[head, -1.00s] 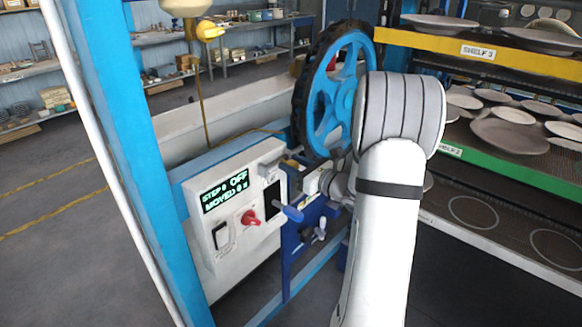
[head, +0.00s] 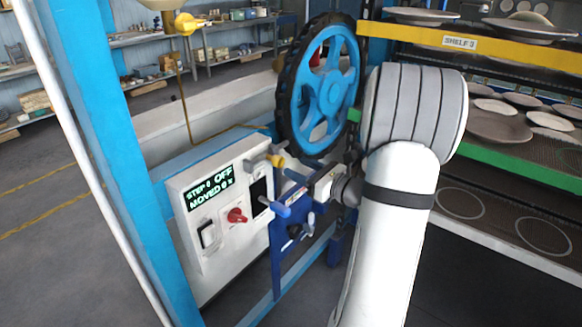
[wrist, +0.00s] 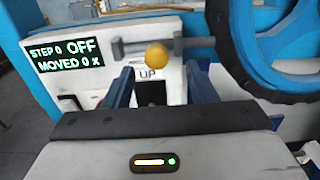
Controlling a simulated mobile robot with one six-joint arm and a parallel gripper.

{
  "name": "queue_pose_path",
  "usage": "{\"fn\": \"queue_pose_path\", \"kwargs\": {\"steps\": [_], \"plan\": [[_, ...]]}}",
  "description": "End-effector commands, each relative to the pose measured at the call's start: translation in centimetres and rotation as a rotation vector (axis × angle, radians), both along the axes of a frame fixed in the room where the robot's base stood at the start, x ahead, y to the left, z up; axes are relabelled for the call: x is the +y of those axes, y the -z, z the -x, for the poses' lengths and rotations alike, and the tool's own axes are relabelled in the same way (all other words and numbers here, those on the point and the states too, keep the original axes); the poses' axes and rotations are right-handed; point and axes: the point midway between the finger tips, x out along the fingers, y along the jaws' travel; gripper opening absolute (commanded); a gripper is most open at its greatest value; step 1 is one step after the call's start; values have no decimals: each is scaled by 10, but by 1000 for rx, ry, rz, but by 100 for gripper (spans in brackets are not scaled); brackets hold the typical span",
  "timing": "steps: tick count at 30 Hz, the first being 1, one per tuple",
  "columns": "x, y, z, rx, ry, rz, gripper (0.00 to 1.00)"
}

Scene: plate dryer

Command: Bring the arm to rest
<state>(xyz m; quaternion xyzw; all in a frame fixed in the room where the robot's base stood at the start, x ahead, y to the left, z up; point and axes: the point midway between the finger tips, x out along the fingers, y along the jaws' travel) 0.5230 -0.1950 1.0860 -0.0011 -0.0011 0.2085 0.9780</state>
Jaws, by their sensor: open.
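My gripper (head: 284,192) is open in front of the white control panel (head: 185,188), at the right end of its face. In the wrist view its two blue fingers (wrist: 161,80) stand apart with nothing held between them. A lever with a yellow ball (wrist: 157,54) shows beyond and above the gap, over the "UP" label. The same yellow ball (head: 277,160) shows just above my gripper in the head view. The panel display (head: 211,188) reads STEP 0, OFF, MOVED 0. Whether a finger touches the lever is not clear.
A big blue wheel with a dark rim (head: 325,88) stands close above and behind my gripper. A red knob (head: 236,215) and a dark switch (head: 207,235) are on the panel. Plate racks (head: 480,150) stand at right, a blue post (head: 100,150) at left. Floor at far left is clear.

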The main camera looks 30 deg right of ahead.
Motion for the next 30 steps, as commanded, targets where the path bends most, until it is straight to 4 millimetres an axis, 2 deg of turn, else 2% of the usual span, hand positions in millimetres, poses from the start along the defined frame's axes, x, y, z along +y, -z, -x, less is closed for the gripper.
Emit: {"fn": "queue_pose_path", "kwargs": {"steps": [16,19,20,22,25,27,30], "plan": [[-1,0,4,1,-1,-1,51],[7,-1,4,4,-24,17,51],[14,-2,5,8,-45,34,51],[40,-5,8,19,-125,100,51],[97,-7,23,37,-316,268,51],[140,-5,44,42,-482,423,51],[187,1,80,31,-714,667,51]]}}
